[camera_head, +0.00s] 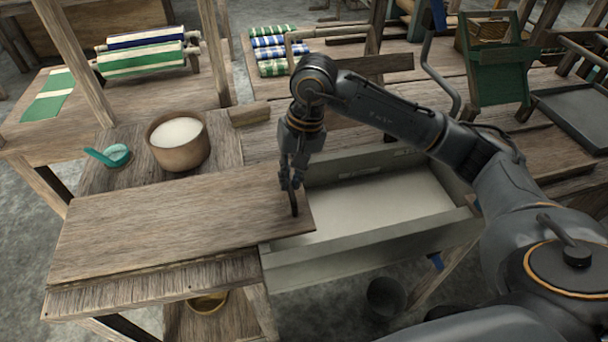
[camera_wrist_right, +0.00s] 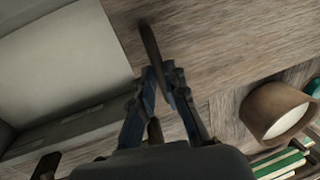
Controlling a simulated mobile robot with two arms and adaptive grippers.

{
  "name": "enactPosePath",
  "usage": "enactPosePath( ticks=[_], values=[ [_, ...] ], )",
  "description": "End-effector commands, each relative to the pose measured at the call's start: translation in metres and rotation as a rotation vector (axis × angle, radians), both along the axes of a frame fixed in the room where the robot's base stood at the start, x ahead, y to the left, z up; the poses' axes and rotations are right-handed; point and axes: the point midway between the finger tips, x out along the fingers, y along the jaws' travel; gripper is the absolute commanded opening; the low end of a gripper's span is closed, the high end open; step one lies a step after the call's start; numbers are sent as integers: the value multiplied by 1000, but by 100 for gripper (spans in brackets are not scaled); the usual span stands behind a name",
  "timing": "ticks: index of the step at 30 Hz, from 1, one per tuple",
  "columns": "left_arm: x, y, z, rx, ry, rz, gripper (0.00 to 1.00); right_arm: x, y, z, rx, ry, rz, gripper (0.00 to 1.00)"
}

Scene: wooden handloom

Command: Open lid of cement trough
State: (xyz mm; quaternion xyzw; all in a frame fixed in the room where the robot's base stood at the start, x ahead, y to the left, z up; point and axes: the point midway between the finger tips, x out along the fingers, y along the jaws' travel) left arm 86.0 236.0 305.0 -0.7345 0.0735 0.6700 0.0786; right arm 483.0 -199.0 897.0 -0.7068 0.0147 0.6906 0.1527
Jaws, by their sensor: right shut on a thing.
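The cement trough (camera_head: 372,248) is a pale grey open box in the middle of the head view, and most of its inside shows. Its lid (camera_head: 165,220) is a flat wooden board lying to the left of the opening, covering only the trough's left end. A dark upright handle (camera_head: 294,202) stands near the lid's right edge. My right gripper (camera_head: 291,182) is shut on this handle from above. In the right wrist view the fingertips (camera_wrist_right: 164,72) close around the dark handle (camera_wrist_right: 150,42), with the trough (camera_wrist_right: 60,70) at the left. My left gripper is not in view.
A brown bowl with white contents (camera_head: 178,142) and a teal scoop (camera_head: 110,155) stand behind the lid. A wooden block (camera_head: 249,113) lies near them. Striped cloth rolls (camera_head: 272,50) lie farther back. A dark bucket (camera_head: 385,298) is on the floor.

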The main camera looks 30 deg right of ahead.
Motion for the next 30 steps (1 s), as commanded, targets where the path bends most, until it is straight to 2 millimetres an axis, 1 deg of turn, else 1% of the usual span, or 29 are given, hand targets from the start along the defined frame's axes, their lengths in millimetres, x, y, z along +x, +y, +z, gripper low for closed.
enactPosePath(
  ticks=[5,6,8,9,17,20,23,26,30],
  values=[
    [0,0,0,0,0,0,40,0,-1,0,-1,-1,-1,0],
    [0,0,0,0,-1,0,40,0,-1,0,-1,-1,-1,19],
    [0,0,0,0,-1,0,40,0,-1,0,-1,-1,-1,31],
    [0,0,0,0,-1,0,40,0,-1,0,-1,-1,-1,35],
    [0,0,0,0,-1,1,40,0,-1,0,-1,-1,-1,35],
    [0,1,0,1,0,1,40,0,-2,5,0,-2,0,35],
    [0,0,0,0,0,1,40,0,-4,16,0,-4,-1,35],
    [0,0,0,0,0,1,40,0,-8,36,0,-6,0,35],
    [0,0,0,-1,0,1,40,-2,-14,66,-1,-6,-2,35]
  ],
)
